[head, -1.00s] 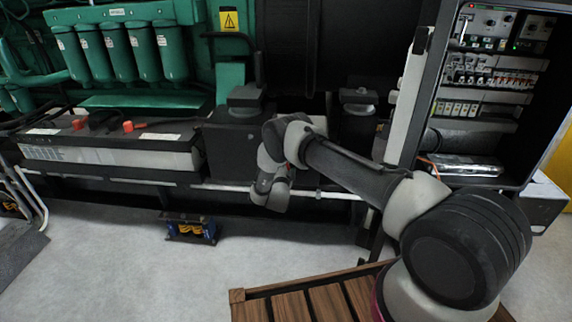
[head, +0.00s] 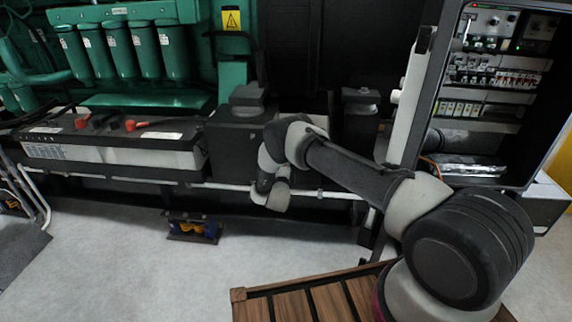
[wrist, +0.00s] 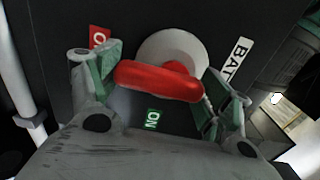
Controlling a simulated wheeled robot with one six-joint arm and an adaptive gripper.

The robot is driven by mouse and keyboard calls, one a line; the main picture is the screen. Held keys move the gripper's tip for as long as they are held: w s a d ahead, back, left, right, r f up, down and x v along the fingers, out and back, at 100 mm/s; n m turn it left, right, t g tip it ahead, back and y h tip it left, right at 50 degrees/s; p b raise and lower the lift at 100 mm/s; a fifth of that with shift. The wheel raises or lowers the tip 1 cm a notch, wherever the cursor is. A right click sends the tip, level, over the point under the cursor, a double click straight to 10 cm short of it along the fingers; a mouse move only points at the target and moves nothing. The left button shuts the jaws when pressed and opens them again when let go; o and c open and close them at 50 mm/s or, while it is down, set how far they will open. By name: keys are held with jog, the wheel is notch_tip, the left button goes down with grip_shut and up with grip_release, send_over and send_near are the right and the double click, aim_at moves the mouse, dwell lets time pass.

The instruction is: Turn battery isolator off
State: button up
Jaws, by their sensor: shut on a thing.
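The battery isolator shows in the wrist view as a red handle (wrist: 160,82) in front of a pale round disc (wrist: 172,48) on a dark panel. My gripper (wrist: 160,90) has its fingers on either side of the red handle and is shut on it. The handle lies roughly across the picture. A green ON label (wrist: 152,119) is below the handle, and a red label (wrist: 99,38), partly hidden by the left finger, is at upper left. A white label reading BAT (wrist: 236,60) is at the right. In the head view my arm hides the isolator and gripper.
In the head view a green engine with filters (head: 118,50) stands behind a long battery box (head: 110,155). An open electrical cabinet (head: 490,85) is at the right. A wooden slatted pallet (head: 290,305) and a small blue-and-yellow item (head: 193,228) are on the floor. The left floor is otherwise mostly clear.

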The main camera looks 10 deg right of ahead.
jog(key=o, duration=1)
jog(key=shift+s, duration=0.1)
jog(key=v, duration=1.2)
